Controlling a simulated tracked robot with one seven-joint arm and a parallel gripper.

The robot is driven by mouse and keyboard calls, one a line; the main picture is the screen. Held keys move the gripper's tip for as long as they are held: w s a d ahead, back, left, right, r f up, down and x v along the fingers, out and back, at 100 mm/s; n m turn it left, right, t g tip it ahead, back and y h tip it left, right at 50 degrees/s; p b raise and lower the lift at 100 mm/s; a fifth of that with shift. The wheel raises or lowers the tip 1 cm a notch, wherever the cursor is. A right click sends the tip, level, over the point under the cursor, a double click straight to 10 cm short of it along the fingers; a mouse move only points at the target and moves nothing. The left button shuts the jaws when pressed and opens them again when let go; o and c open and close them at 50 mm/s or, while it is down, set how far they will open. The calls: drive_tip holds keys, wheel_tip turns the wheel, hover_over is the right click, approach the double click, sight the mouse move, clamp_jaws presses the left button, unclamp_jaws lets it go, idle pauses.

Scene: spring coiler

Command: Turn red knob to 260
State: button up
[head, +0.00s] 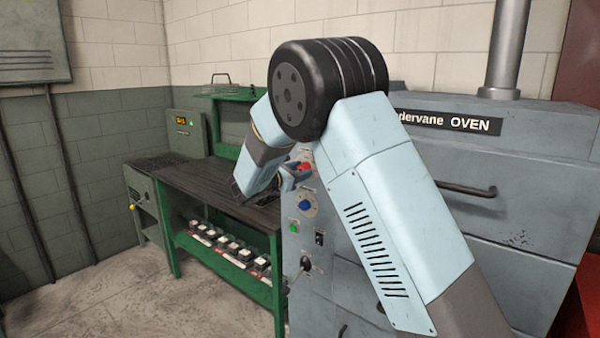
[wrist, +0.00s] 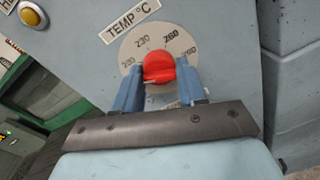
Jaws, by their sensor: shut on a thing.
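The red knob (wrist: 158,67) sits on a round pale dial (wrist: 184,45) under a "TEMP °C" label (wrist: 131,17). Numbers reading 230 and 260 show along the dial's upper edge; others are partly blurred. My gripper (wrist: 159,76) is shut on the red knob, with one blue finger on each side of it. I cannot tell exactly which number the knob points at. In the head view the red knob (head: 304,166) shows at the oven panel's upper part, with my gripper (head: 297,173) at it.
The grey oven (head: 465,150) stands on the right, partly behind my arm. Its panel also has a blue knob (head: 305,205), a green button (head: 294,225) and a black switch (head: 320,239). A green workbench (head: 175,245) stands to the left. Floor at lower left is clear.

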drive_tip(key=m, duration=0.5)
drive_tip(key=shift+a+r, duration=0.1)
drive_tip(key=shift+r, duration=0.05)
drive_tip(key=m+y, duration=0.1)
drive_tip(key=m, duration=1)
drive_tip(key=m+t, duration=0.1)
drive_tip(key=m, duration=0.5)
drive_tip(key=shift+s+d+f+y, duration=0.15)
drive_tip(key=shift+d+f+y, duration=0.05)
drive_tip(key=shift+y, duration=0.1)
drive_tip(key=o, duration=1)
drive_tip(key=shift+r, duration=0.1)
drive_tip(key=shift+a, duration=0.1)
drive_tip(key=v, duration=1.3)
drive_tip(key=shift+s+a, duration=0.1)
drive_tip(key=shift+s, duration=0.25)
